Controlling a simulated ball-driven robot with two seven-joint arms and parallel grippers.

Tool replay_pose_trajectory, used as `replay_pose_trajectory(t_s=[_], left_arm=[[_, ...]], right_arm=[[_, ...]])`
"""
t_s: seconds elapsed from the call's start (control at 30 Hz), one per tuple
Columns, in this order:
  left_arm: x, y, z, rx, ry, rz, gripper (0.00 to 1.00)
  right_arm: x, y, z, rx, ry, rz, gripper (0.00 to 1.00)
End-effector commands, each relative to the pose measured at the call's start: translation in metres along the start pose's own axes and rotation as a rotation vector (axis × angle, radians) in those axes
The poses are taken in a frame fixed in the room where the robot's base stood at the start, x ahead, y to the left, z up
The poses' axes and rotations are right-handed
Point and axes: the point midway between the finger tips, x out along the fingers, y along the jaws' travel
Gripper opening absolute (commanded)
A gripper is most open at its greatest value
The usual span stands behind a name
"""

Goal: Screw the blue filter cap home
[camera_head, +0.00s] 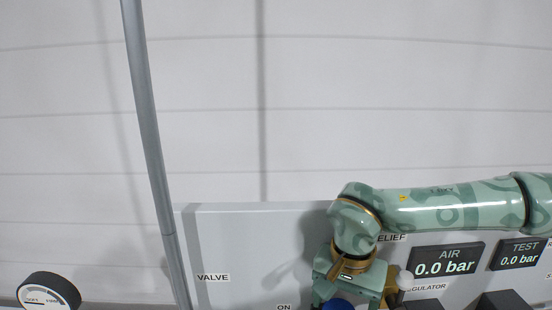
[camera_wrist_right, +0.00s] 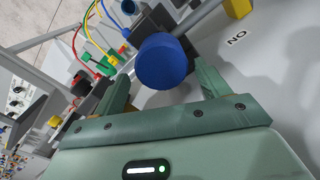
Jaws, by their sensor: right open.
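The blue filter cap (camera_wrist_right: 163,58) is a round blue cylinder seen in the right wrist view, in the space between my right gripper's fingers. In the head view only its top (camera_head: 338,304) shows at the bottom edge, partly below the picture. My right gripper (camera_head: 352,298) reaches in from the right and points down over the cap. In the wrist view my right gripper (camera_wrist_right: 162,76) is open, one finger on each side of the cap; whether either touches it I cannot tell. The cap's seat and thread are hidden. My left gripper is not in view.
A grey panel (camera_head: 240,250) carries VALVE and ON labels, an AIR display (camera_head: 446,260) and a TEST display (camera_head: 518,252), both reading 0.0 bar. A grey post (camera_head: 148,120) rises at left, near a round gauge (camera_head: 48,291). Coloured hoses (camera_wrist_right: 98,50) run beside the cap.

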Motion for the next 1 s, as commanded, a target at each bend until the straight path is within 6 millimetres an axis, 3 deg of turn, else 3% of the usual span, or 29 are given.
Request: replay_pose_trajectory(t_s=[0.7,1.0], left_arm=[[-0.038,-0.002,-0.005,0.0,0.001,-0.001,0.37],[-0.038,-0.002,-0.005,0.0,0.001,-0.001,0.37]], right_arm=[[-0.005,-0.009,-0.006,-0.467,0.014,-0.009,0.75],[-0.003,-0.01,-0.006,-0.504,0.016,-0.011,0.75]])
